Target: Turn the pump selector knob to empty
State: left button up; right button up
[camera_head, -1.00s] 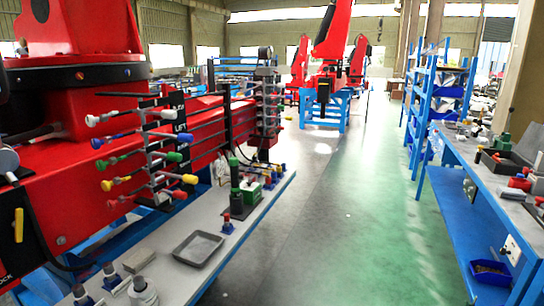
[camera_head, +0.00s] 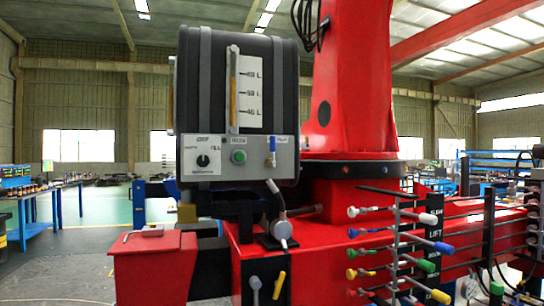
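A small black round knob (camera_head: 203,160) sits on the left of a grey control panel (camera_head: 250,172). It has a white label around it, with lettering above, at both sides and below; the right word ends in "LL". The knob's pointer direction is too small to tell. The panel is on the lower front of a black tank (camera_head: 202,80) with a litre gauge (camera_head: 248,90). A green button (camera_head: 239,157) and a blue-handled valve (camera_head: 271,150) are right of the knob. Neither gripper is in view.
The tank stands beside a red crane column (camera_head: 350,80). Coloured levers (camera_head: 400,245) project at the lower right. A red box (camera_head: 155,265) is below left of the panel. A grey nozzle (camera_head: 281,230) sits on the red base. Open floor lies at the left.

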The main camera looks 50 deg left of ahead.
aim_at(203, 161)
jog(key=u, duration=1.5)
